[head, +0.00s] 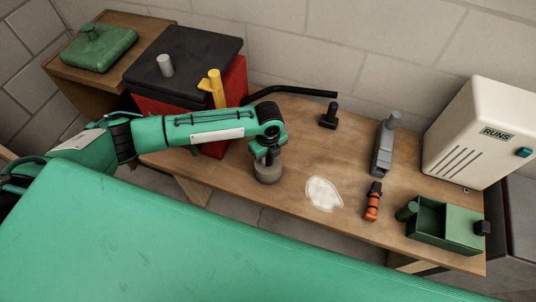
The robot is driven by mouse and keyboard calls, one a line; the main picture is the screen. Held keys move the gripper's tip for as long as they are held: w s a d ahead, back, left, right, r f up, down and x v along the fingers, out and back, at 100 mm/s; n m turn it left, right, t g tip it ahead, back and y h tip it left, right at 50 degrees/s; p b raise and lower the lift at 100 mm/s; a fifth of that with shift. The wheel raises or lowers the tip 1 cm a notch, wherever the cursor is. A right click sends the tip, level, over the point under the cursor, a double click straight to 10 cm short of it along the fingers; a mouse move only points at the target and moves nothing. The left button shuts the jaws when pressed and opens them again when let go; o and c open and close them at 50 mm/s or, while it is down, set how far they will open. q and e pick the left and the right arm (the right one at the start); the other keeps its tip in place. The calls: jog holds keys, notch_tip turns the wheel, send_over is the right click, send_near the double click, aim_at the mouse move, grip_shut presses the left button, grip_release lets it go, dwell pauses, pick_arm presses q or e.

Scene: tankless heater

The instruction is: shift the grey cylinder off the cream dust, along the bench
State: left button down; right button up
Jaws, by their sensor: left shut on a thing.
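The grey cylinder (267,173) stands upright on the wooden bench (300,155), left of the cream dust and apart from it. The cream dust (323,194) is a pale irregular patch near the bench's front edge, fully in view. My left gripper (266,157) points down and is shut on the top of the grey cylinder; its fingers are small and dark here. The green left arm comes in from the left. My right gripper is not in view.
A red box with a black lid (190,62) stands behind the arm. Right of the dust are an orange-black tool (372,202), a grey tool (384,150), a green tray (446,218) and a cream heater (487,130). A black fitting (328,115) stands behind.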

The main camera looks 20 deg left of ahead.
pick_arm(q)
jog(key=shift+f, duration=0.1)
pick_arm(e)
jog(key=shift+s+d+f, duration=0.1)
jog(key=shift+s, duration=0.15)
pick_arm(q)
jog(key=shift+f, duration=0.35)
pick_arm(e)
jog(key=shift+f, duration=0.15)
pick_arm(q)
jog(key=c, duration=1.2)
grip_release()
jog(key=shift+o, duration=0.8)
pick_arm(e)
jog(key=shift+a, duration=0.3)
pick_arm(q)
notch_tip(320, 180, up, 14)
jog(key=b, duration=0.1)
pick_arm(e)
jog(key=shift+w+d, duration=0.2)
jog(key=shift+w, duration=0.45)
